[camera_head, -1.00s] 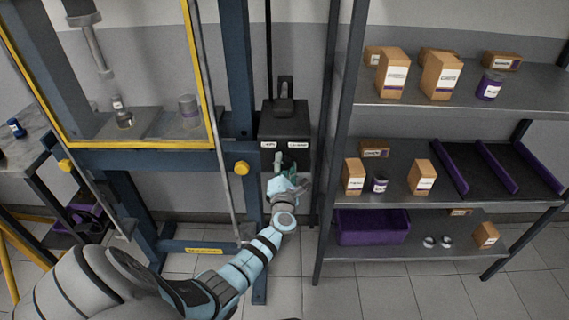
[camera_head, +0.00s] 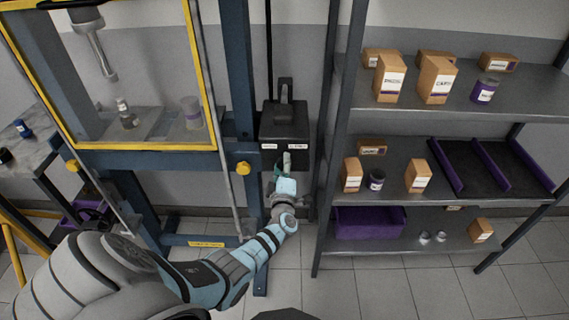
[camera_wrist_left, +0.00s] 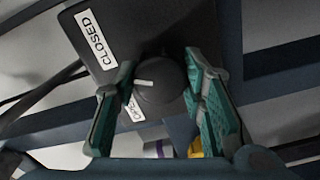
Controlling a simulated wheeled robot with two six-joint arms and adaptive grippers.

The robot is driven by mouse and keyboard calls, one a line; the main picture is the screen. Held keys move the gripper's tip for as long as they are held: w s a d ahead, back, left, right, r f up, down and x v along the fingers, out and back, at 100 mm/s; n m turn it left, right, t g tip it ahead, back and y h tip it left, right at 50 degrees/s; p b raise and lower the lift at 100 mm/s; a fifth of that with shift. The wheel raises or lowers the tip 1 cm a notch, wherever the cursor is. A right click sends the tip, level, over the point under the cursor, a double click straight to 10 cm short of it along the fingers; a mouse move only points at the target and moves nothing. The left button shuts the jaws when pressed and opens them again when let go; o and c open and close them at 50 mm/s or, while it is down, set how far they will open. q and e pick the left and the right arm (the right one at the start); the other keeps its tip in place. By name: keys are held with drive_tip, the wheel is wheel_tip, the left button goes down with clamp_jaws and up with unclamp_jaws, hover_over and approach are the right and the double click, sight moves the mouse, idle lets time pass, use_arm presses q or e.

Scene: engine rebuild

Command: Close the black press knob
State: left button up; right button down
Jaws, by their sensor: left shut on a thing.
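The round black knob (camera_wrist_left: 160,84) sits on the dark box (camera_head: 284,126) mounted beside the blue press frame. In the left wrist view the knob carries a short white pointer mark on its left side. A "CLOSED" label (camera_wrist_left: 94,39) is at the upper left of the knob. A second label (camera_wrist_left: 135,110), probably "OPEN", is partly covered below it. In the head view the knob is hidden by the gripper. My right gripper is out of view.
The blue press frame (camera_head: 240,80) with its yellow-edged guard (camera_head: 206,75) stands just left of the box. A shelf rack (camera_head: 330,140) with boxes, cans and a purple bin (camera_head: 370,224) stands close on the right. Tiled floor below is mostly clear.

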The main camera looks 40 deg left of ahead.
use_arm(q)
drive_tip(key=shift+m, duration=0.8)
drive_tip(key=o, duration=1.2)
drive_tip(key=shift+d, duration=0.1)
drive_tip(key=v, duration=1.2)
drive_tip(key=shift+w, duration=0.1)
